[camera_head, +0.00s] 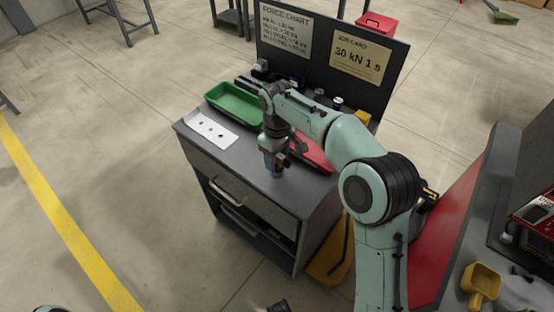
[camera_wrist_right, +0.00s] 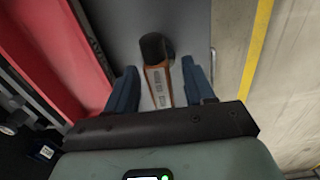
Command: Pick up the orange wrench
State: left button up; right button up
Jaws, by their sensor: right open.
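The orange wrench (camera_wrist_right: 157,86) shows in the right wrist view as an orange body with a rounded black end, over a grey surface. It lies between the two blue fingers of my right gripper (camera_wrist_right: 160,74), with a gap on each side. Its lower part is hidden by the gripper body. In the head view my right gripper (camera_head: 275,162) points down over the front right of the grey cabinet top (camera_head: 262,182). The wrench is mostly hidden there by the gripper. My right gripper is open. My left gripper does not clearly show.
A green tray (camera_head: 235,102) and a white card (camera_head: 211,130) are on the cabinet's left side. A red tray (camera_head: 314,153) lies right beside the gripper; its wall (camera_wrist_right: 60,50) fills the wrist view's left. A dark back panel (camera_head: 330,62) stands behind.

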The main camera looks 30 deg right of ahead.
grip_shut()
